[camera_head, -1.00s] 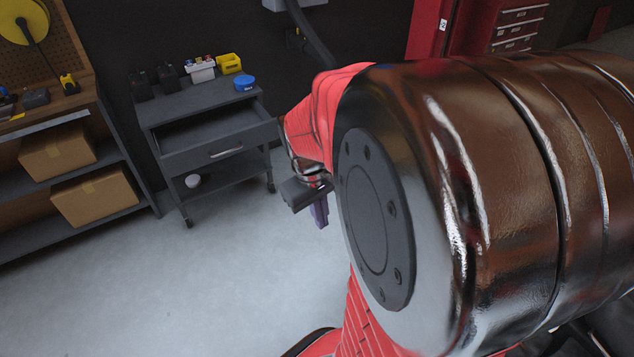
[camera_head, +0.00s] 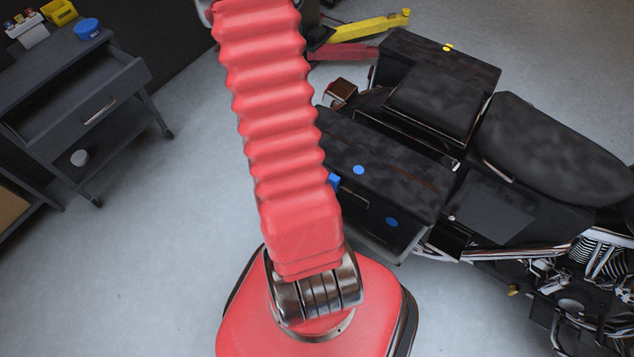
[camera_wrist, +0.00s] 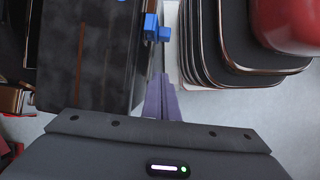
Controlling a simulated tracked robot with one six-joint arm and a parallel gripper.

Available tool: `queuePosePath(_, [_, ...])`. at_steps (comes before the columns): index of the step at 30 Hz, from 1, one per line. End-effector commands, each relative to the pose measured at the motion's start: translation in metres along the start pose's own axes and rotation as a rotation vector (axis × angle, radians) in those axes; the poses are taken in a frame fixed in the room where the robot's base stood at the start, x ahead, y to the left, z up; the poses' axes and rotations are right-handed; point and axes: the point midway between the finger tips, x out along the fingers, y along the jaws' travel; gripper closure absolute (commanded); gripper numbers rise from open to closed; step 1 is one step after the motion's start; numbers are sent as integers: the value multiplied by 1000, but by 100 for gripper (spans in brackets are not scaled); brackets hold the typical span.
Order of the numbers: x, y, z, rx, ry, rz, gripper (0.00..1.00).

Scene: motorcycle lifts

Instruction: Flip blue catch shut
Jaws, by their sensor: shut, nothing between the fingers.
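The blue catch (camera_wrist: 157,29) stands out from the side edge of a black motorcycle case (camera_wrist: 85,60) in the wrist view. My gripper (camera_wrist: 162,82) points up the picture with its purple fingers together and empty. Its tips are just below the catch in the picture, with a visible gap. In the head view a small blue part (camera_head: 333,181), apparently the catch, shows at the case's left edge, partly covered by my red arm. The case (camera_head: 395,178) carries a blue dot on its lid and another on its side. My gripper is out of the head view.
The motorcycle seat (camera_head: 550,145) and a second black case (camera_head: 440,65) with a yellow dot lie beyond. A yellow-and-red lift arm (camera_head: 365,32) is at the back. A grey drawer cart (camera_head: 75,85) stands at left. Floor between cart and motorcycle is clear.

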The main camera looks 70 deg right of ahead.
Motion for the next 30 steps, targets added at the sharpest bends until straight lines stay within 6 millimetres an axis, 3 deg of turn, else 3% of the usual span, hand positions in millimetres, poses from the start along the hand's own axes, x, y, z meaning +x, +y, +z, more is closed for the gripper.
queuePosePath(8, [0,0,0,0,1,0,100])
queuePosePath(14, [12,0,0,1,-1,-1,100])
queuePosePath(30, [85,0,0,1,-1,-2,100])
